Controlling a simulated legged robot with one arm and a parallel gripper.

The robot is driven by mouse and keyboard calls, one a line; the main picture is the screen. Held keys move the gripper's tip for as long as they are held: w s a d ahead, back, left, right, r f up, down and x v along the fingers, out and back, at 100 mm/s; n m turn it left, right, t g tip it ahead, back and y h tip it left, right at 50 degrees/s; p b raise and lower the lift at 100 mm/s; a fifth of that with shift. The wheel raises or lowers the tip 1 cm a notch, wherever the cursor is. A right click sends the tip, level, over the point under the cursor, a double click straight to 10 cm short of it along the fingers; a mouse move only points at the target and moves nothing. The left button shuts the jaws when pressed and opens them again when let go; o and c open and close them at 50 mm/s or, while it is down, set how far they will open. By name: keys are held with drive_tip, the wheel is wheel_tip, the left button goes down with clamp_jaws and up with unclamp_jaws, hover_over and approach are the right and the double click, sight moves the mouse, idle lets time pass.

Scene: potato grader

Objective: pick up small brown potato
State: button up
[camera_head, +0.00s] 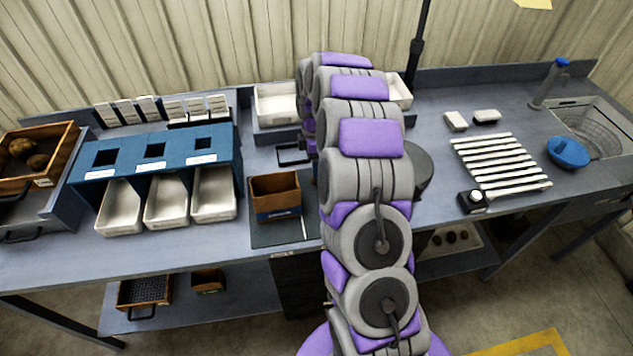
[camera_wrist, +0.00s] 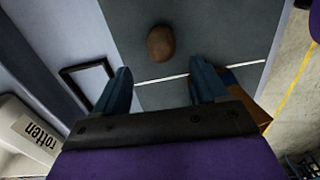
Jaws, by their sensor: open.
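A small brown potato (camera_wrist: 161,43) lies on a dark grey mat (camera_wrist: 225,35) in the wrist view. My gripper (camera_wrist: 161,75) is open, its two blue fingers apart, with nothing between them. The potato sits just beyond the fingertips, roughly centred between them in the picture, not touched. In the head view my grey and purple arm hides both the gripper and this potato. Brown potatoes also lie in the wooden crate (camera_head: 62,137) at the left.
A blue sorting stand (camera_head: 125,160) with white trays (camera_head: 213,194) stands at left. A small brown box (camera_head: 274,196) stands beside my arm. In the wrist view, a tray labelled "rotten" (camera_wrist: 38,130) and a black frame (camera_wrist: 88,72) lie left. A roller rack (camera_head: 500,162) stands right.

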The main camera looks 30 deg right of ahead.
drive_tip(key=shift+s+d+f, duration=0.1)
drive_tip(key=shift+d+f, duration=0.1)
drive_tip(key=shift+f, duration=0.35)
drive_tip(key=shift+d+f, duration=0.15)
drive_tip(key=shift+f, duration=0.35)
drive_tip(key=f, duration=0.1)
drive_tip(key=f+b, duration=0.1)
drive_tip(key=f, duration=0.1)
drive_tip(key=shift+s+f, duration=0.25)
drive_tip(key=shift+f, duration=0.05)
drive_tip(key=shift+a+f, duration=0.1)
drive_tip(key=shift+f, duration=0.35)
drive_tip(key=c, duration=1.2)
drive_tip(key=shift+o, duration=0.2)
drive_tip(key=shift+r, duration=0.15)
